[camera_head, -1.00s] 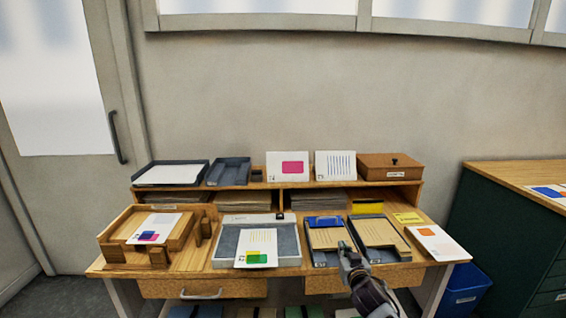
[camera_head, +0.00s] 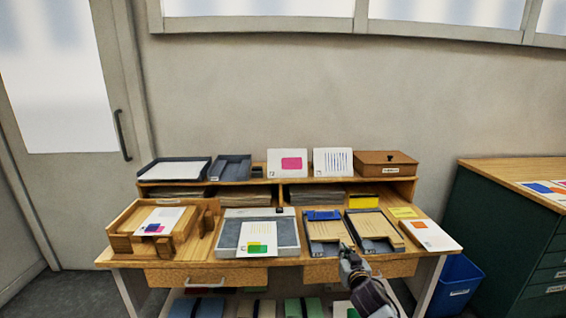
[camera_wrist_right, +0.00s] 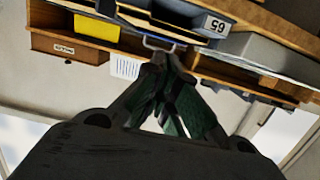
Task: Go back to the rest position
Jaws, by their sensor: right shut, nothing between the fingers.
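My right gripper (camera_head: 346,252) is at the front edge of the wooden desk, in front of the two clipboard trays. It is shut and empty. In the right wrist view its fingers (camera_wrist_right: 168,62) meet at the tips, with the desk and shelf beyond them. My left gripper is not in any view.
The desk (camera_head: 205,262) holds a wooden tray (camera_head: 125,240), a grey tray (camera_head: 290,247), a blue-clipped board (camera_head: 325,234) and another board (camera_head: 375,227). A wooden box (camera_head: 386,170) is on the shelf. A green cabinet (camera_head: 490,235) and blue bin (camera_head: 458,285) stand right.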

